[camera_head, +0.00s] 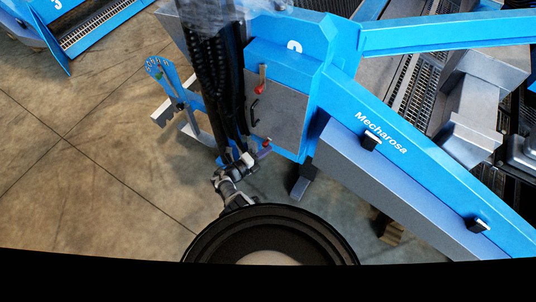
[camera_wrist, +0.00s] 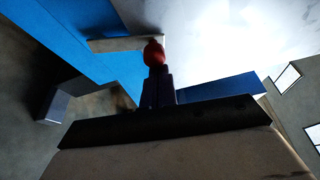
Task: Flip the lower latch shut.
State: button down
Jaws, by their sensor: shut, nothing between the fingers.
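The lower latch (camera_head: 267,142) has a red end and sits at the bottom edge of the grey cabinet door (camera_head: 281,108) on the blue machine. My gripper (camera_head: 248,160) is just to the left of and below this latch in the head view. In the wrist view, the latch's red end (camera_wrist: 154,51) shows straight beyond the tips of my gripper (camera_wrist: 158,72). The fingers are together with nothing between them. They overlap the latch's lower part in that view, and I cannot tell whether they touch it. The upper latch (camera_head: 260,89), also red-ended, is on the door above.
A black handle (camera_head: 255,107) is on the door between the latches. My arm hangs along the door's left side. A blue perforated bracket (camera_head: 160,72) stands to the left. A blue beam (camera_head: 375,137) slopes away to the right. Open floor (camera_head: 90,170) lies to the left.

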jog(key=shift+w+a+r+n, duration=0.15)
jog(key=shift+w+a+r, duration=0.1)
jog(key=shift+a, duration=0.2)
jog(key=shift+w+a+r+n, duration=0.15)
jog(key=shift+w+a, duration=0.1)
jog(key=shift+a, duration=0.2)
jog(key=shift+w+a+b, duration=0.1)
jog(key=shift+b, duration=0.2)
jog(key=shift+r, duration=0.1)
jog(key=s+a+p, duration=0.3)
jog(key=s+a, duration=0.1)
jog(key=s, duration=0.4)
jog(key=shift+s, duration=0.35)
dwell(0.4)
